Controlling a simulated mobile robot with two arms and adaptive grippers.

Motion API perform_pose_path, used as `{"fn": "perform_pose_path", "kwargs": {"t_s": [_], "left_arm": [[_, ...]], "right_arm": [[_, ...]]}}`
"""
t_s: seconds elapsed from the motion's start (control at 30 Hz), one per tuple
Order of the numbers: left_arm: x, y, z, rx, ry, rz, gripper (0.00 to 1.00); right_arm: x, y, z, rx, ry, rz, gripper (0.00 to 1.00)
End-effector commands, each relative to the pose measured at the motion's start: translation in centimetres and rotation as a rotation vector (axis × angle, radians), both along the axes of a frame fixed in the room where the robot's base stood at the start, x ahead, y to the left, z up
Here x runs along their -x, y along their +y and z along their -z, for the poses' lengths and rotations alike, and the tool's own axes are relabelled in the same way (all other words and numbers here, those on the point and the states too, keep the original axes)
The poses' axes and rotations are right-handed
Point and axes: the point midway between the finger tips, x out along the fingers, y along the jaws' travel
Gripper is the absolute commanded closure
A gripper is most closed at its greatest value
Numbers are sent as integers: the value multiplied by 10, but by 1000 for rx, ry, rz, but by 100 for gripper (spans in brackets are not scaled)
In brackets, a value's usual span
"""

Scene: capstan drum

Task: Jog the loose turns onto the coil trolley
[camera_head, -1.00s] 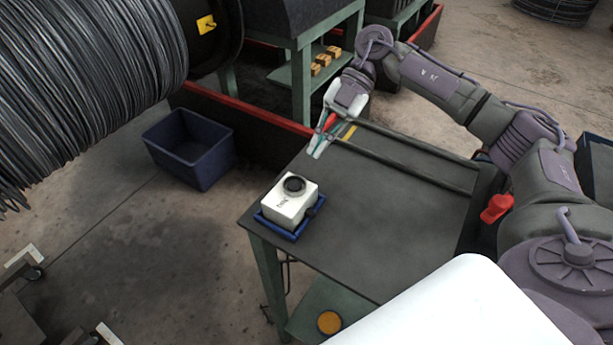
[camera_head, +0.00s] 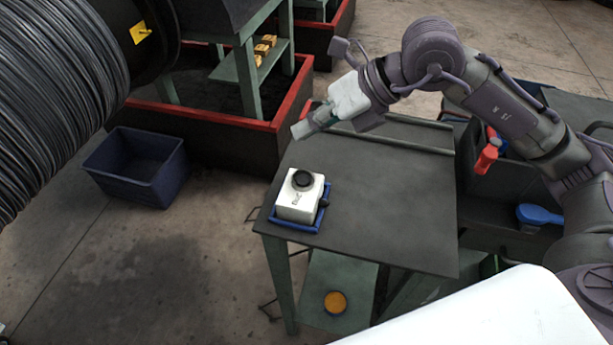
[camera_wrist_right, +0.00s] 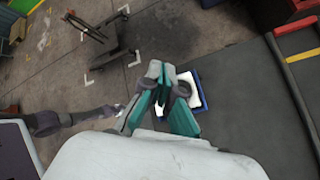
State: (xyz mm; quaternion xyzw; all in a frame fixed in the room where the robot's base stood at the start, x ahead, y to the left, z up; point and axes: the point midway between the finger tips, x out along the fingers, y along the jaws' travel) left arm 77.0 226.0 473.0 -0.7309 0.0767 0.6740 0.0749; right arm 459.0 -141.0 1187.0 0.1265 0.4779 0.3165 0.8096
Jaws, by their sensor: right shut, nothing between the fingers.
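A white box with a black round button, the jog box (camera_head: 299,199), sits in a blue tray (camera_head: 313,228) at the table's near-left corner. My right gripper (camera_head: 301,129) is shut and empty, apart from the box and beyond it in the head view. In the right wrist view its teal fingers (camera_wrist_right: 157,70) partly hide the box (camera_wrist_right: 187,90). A drum wound with dark wire (camera_head: 50,100) fills the head view's upper left. In the wrist view, a dark wheeled trolley (camera_wrist_right: 107,47) stands on the floor; what looks like my left gripper (camera_wrist_right: 113,112) is small and unclear.
The table top (camera_head: 390,200) is mostly bare, with a raised rail along its far side. A dark blue bin (camera_head: 135,168) stands on the floor at left. A red-rimmed pit wall (camera_head: 215,118) runs behind the table. A red-handled item (camera_head: 487,157) is at right.

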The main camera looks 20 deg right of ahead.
Motion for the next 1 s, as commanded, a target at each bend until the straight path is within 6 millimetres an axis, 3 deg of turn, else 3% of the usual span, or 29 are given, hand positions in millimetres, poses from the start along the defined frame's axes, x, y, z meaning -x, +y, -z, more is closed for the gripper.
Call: {"fn": "perform_pose_path", "kwargs": {"t_s": [0.27, 0.67, 0.8, 1.0], "left_arm": [[-2, 5, 5, -6, -2, 3, 60], [-11, 11, 35, -13, -16, -1, 60], [-11, 11, 53, -13, -16, -1, 60], [-10, 10, 62, -11, -16, -1, 60]], "right_arm": [[0, 0, 9, 1, 4, 1, 100], [0, 0, 60, 1, 6, 1, 100], [0, 0, 80, 0, 4, 1, 100], [0, 0, 90, 0, 3, 1, 100]]}}
